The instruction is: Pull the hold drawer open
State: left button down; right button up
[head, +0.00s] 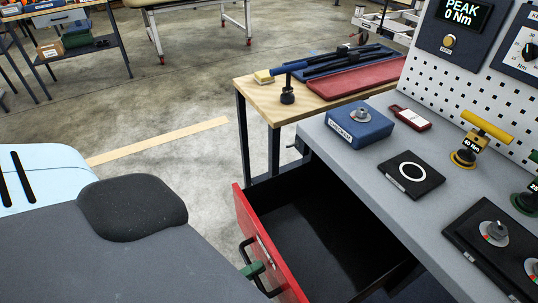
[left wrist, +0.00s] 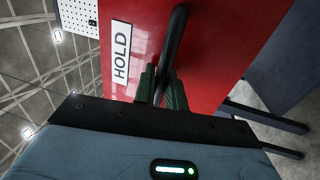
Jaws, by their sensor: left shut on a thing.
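The hold drawer's red front (head: 250,220) stands well out from the grey-topped bench, so the drawer is open. Its dark inside (head: 325,230) shows and looks empty. In the left wrist view, the red front (left wrist: 205,60) carries a white label (left wrist: 121,52) reading HOLD. A black bar handle (left wrist: 174,40) is fixed to it. My left gripper (head: 253,269) is at the handle, with green fingers shut on the bar; they also show in the left wrist view (left wrist: 160,88). My right gripper is in neither view.
The grey bench top (head: 345,150) holds a blue checker box (head: 360,125), a black pad with a white ring (head: 411,174) and a yellow-handled tool (head: 487,127). A wooden table (head: 255,95) with a red tray (head: 355,82) stands behind. Open concrete floor lies left of the drawer.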

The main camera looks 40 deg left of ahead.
pick_arm(q)
jog(key=shift+s+a, duration=0.1)
jog(key=shift+s, duration=0.25)
jog(key=c, duration=1.5)
grip_release()
jog(key=shift+c, duration=0.2)
jog(key=b+v, duration=0.1)
jog(key=v, duration=0.6)
jog(key=shift+s+a+b, duration=0.15)
jog(key=shift+s+b, duration=0.15)
jog(key=shift+s, duration=0.1)
